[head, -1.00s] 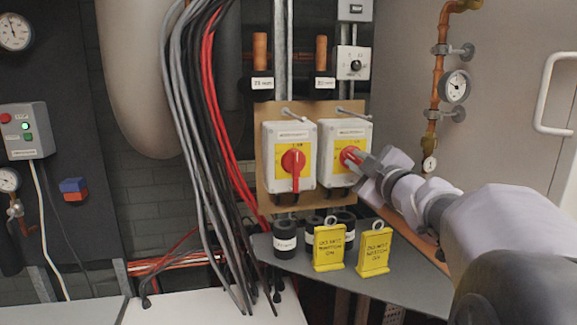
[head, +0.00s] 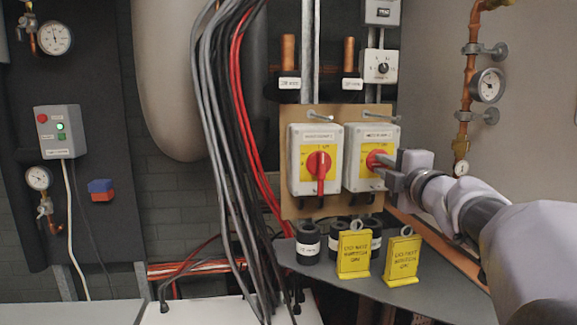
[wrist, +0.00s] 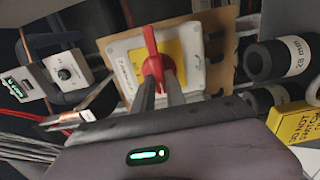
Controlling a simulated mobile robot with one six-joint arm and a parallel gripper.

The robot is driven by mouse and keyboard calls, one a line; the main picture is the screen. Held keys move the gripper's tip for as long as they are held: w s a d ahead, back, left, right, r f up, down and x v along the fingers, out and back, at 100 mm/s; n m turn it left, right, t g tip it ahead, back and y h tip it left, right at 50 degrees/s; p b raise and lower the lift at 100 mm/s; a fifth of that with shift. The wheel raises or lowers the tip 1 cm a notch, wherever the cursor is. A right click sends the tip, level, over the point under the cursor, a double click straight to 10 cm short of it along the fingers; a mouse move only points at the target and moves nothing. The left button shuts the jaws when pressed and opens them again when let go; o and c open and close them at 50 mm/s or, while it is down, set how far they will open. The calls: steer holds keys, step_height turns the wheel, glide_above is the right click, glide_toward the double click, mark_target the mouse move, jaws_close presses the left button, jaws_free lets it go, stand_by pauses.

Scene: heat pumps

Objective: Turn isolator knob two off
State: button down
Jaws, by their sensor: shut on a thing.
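Two grey-white isolator boxes hang side by side on a brown board, each with a yellow plate and a red knob. The left knob (head: 319,168) has its handle pointing down. The right knob (head: 377,160) is partly hidden by my gripper (head: 392,165), which reaches in from the right. In the wrist view, this red knob (wrist: 152,62) stands between the fingertips of my gripper (wrist: 157,82), shut on its handle. That view is turned on its side, and the handle lies crosswise to the box. The small print on the box labels is too blurred to read.
Black and red cables (head: 235,130) hang to the left. A copper pipe with a gauge (head: 488,86) runs at right.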

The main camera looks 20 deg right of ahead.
stand_by(0.5)
steer(key=c, duration=1.4)
jaws_free()
steer(key=shift+o, duration=0.2)
